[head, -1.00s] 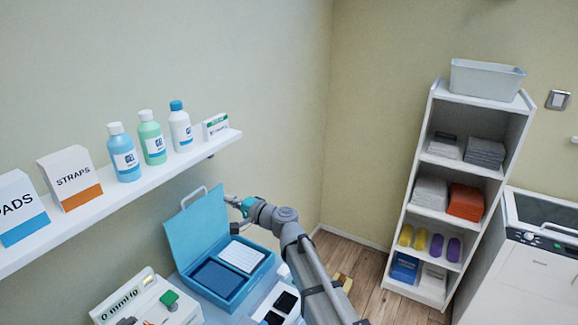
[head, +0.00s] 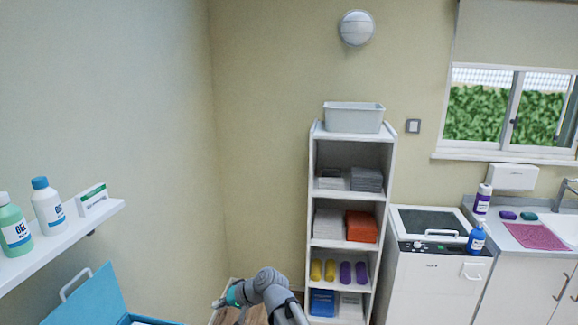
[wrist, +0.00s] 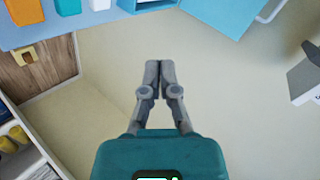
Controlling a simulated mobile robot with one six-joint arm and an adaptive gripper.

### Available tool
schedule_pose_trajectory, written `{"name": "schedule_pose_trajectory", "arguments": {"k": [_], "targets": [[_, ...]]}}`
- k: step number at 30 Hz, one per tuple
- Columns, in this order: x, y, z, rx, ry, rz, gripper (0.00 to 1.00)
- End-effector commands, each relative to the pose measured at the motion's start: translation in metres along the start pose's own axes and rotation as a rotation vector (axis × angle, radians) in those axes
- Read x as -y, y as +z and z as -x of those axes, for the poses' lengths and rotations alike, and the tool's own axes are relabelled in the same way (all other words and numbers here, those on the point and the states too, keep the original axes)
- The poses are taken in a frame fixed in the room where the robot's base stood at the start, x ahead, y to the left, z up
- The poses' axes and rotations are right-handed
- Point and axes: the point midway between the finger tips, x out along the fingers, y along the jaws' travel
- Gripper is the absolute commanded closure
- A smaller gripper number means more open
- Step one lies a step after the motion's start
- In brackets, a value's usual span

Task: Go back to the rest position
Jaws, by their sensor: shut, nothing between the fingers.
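My gripper (wrist: 152,75) is shut and empty in the wrist view, its two grey fingertips together in front of a plain pale wall. In the head view the end of my arm shows at the bottom middle, to the right of the open blue case (head: 88,298); the fingertips are too small there to make out. The case lid also shows at the top of the wrist view (wrist: 215,22). The gripper touches nothing that I can see.
A wall shelf (head: 70,236) with gel bottles (head: 48,207) and a small box is on the left. A white shelf unit (head: 314,180) with towels and rollers stands ahead. A white cabinet (head: 435,285), a sink counter and a window are on the right.

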Motion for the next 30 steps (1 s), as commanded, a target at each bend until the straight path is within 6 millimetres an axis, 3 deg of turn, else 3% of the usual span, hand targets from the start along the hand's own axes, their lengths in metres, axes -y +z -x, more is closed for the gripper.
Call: {"name": "schedule_pose_trajectory", "arguments": {"k": [3,9,18,24,30], "targets": [[-0.05,0.011,0.036,0.028,0.142,0.014,1.0],[-0.126,0.033,0.097,0.091,0.385,0.007,1.0],[-0.22,0.081,0.201,0.201,0.737,-0.078,1.0],[-0.25,0.106,0.247,0.254,0.879,-0.138,1.0],[-0.257,0.112,0.26,0.27,0.92,-0.156,1.0]]}}
